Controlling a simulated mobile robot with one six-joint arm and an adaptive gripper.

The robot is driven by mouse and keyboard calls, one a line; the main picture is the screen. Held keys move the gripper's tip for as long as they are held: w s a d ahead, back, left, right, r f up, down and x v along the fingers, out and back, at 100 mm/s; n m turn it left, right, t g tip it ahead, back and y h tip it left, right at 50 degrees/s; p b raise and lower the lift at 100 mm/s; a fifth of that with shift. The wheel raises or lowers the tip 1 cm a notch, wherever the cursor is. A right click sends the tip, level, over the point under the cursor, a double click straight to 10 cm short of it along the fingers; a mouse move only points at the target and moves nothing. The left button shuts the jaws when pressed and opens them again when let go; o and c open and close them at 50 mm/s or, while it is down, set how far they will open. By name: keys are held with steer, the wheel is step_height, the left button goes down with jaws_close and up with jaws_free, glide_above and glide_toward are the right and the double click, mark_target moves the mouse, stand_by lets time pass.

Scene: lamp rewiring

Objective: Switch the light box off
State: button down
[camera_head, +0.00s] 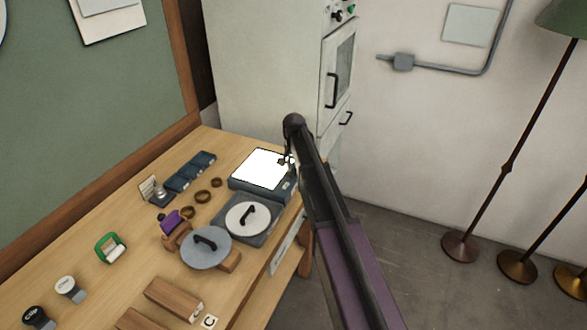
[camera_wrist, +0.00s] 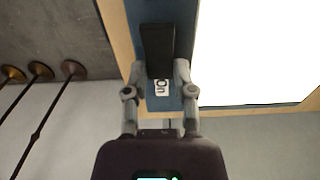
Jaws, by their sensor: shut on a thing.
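The light box (camera_head: 262,186) sits at the far right end of the wooden table, and its top panel (camera_head: 262,168) glows bright white. In the wrist view the lit panel (camera_wrist: 245,50) fills the upper right, beside the box's blue frame (camera_wrist: 186,20). A black switch lever (camera_wrist: 157,45) stands on the frame. A white label reading "On" (camera_wrist: 161,87) shows beside it. My gripper (camera_wrist: 158,72) has its two grey fingers on either side of the lever's base and is shut on it. In the head view my gripper (camera_head: 285,161) is at the box's right corner, partly hidden by my arm.
A grey unit with a round white lid (camera_head: 240,222) stands just in front of the box. Dark blue trays (camera_head: 190,172) and brown rings (camera_head: 203,196) lie to its left. A pale cabinet (camera_head: 262,70) stands behind. Floor lamps (camera_head: 461,246) stand at the right.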

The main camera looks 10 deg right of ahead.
steer(key=shift+s+a+t+h, duration=0.2)
steer(key=shift+s+t+h, duration=0.2)
steer(key=shift+t+h, duration=0.45)
steer(key=shift+a+r+t+h+b, duration=0.15)
steer(key=shift+t+h+b, duration=0.25)
steer(key=shift+t, duration=0.45)
steer(key=shift+c, duration=2.2)
jaws_free()
steer(key=shift+w, duration=0.1)
steer(key=shift+r, duration=0.1)
